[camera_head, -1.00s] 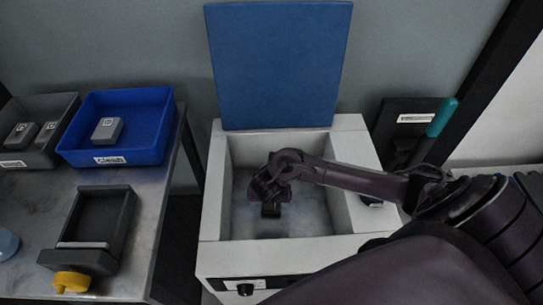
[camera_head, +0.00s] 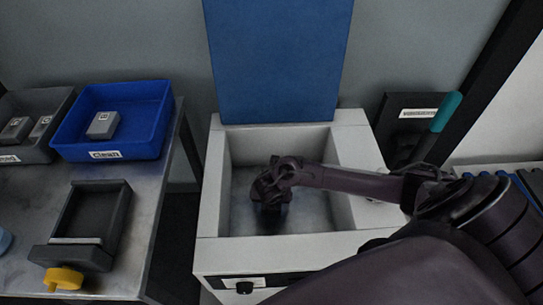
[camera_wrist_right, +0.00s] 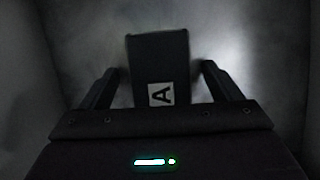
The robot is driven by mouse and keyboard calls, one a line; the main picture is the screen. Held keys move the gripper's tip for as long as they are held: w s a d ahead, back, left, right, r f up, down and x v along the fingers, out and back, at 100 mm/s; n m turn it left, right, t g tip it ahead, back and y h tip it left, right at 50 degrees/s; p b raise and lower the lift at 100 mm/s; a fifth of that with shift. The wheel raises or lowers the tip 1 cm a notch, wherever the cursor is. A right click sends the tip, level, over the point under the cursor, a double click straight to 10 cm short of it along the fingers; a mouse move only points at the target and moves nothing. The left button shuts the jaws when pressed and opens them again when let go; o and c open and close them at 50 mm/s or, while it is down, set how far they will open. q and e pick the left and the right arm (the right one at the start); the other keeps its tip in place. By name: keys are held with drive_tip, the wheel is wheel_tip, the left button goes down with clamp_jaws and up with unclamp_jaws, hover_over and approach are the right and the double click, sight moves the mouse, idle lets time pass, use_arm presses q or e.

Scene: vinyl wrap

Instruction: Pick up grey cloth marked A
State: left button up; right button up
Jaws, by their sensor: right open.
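The cloth marked A (camera_wrist_right: 158,62) is a dark block-like piece with a white label reading A, seen in the right wrist view. It lies on the floor of the white open-topped box (camera_head: 208,190). My right gripper (camera_wrist_right: 160,82) is open, with one finger on each side of the cloth and a gap on both sides. In the head view my right gripper (camera_head: 268,205) is down inside the box, and it and the arm hide most of the cloth. My left gripper is in neither view.
The box walls surround my right gripper, and its blue lid (camera_head: 278,60) stands open behind. On the left table are a blue tray (camera_head: 148,140) labelled Clean with a grey block (camera_head: 103,125), a grey bin (camera_head: 35,150) with blocks, and a dark fixture (camera_head: 95,215) with a yellow knob (camera_head: 62,279).

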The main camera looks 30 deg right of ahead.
drive_tip(key=shift+f, duration=0.2)
idle(0.3)
drive_tip(key=c, duration=1.1)
drive_tip(key=shift+o, duration=0.2)
drive_tip(key=shift+r, duration=0.1)
